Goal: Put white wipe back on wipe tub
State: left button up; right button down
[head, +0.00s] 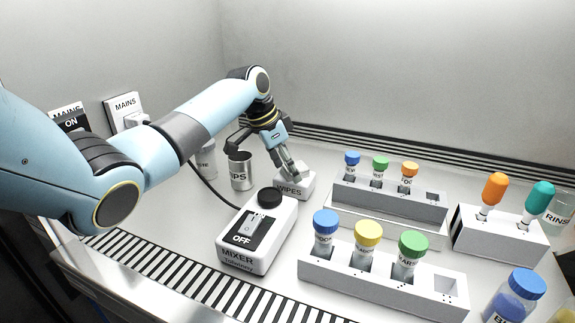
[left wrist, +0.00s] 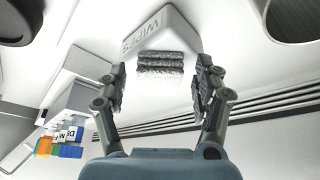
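The white wipe tub (head: 292,187), labelled WIPES, stands on the bench near the back middle. It also shows upside down at the top of the left wrist view (left wrist: 153,27). A folded, ridged grey-white piece (left wrist: 160,62), which looks like the wipe, shows at the tub's top. I cannot tell exactly how it rests there. My left gripper (head: 290,166) is pointed down at the top of the tub. In the left wrist view its fingers (left wrist: 160,90) are apart, one on each side of the wipe, with gaps showing. My right gripper is not in view.
A mixer (head: 233,253) with an OFF switch stands in front of the tub. A metal tips cup (head: 241,172) is left of it. Tube racks (head: 345,271) (head: 388,204) with capped tubes are to the right. A holder (head: 497,240) with orange and teal tools stands at far right.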

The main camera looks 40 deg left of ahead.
pick_arm(q)
jog(key=p+v, duration=0.1)
jog(key=v, duration=1.1)
jog(key=shift+r, duration=0.2)
jog(key=shift+w, duration=0.15)
